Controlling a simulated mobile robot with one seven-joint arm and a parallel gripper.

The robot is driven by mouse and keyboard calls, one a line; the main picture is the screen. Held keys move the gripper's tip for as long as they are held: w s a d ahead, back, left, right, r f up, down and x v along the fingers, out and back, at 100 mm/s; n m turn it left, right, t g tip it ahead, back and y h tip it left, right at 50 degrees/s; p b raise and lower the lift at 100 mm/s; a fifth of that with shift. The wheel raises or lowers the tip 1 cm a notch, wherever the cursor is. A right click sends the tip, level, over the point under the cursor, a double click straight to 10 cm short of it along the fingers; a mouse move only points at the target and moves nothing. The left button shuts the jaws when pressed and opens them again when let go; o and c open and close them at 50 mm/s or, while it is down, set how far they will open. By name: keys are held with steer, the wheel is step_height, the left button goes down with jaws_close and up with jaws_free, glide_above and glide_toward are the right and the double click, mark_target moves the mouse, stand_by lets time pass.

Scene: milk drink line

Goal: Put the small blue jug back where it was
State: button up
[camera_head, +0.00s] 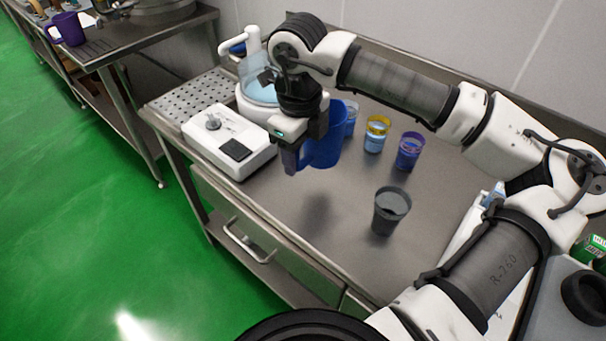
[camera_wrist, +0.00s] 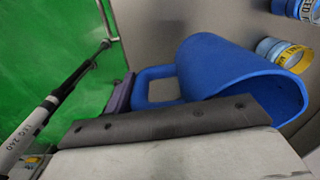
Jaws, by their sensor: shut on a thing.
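The small blue jug (camera_head: 324,143) hangs in my gripper (camera_head: 292,155) above the steel table, with its shadow on the tabletop below. In the wrist view the blue jug (camera_wrist: 228,78) lies across the picture with its open rim toward the right. Its handle (camera_wrist: 155,86) is on the left, by the jaws, and my gripper (camera_wrist: 122,108) is shut on it.
A white machine (camera_head: 228,141) with a clear bowl stands left of my gripper. Cups with yellow (camera_head: 376,134) and purple (camera_head: 409,150) rims stand behind, and a dark grey cup (camera_head: 390,210) stands to the right. The front middle of the steel table (camera_head: 310,235) is clear.

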step_height(320, 180, down, 8)
steer(key=shift+r+p, duration=0.2)
steer(key=shift+p, duration=0.45)
steer(key=shift+f, duration=0.35)
steer(key=shift+f+b, duration=0.2)
steer(key=shift+b, duration=0.1)
steer(key=o, duration=1.5)
steer(key=shift+r, duration=0.1)
step_height(320, 180, up, 12)
steer(key=shift+s+a+r+b, duration=0.1)
steer(key=shift+s+r+b, duration=0.05)
steer(key=shift+b, duration=0.6)
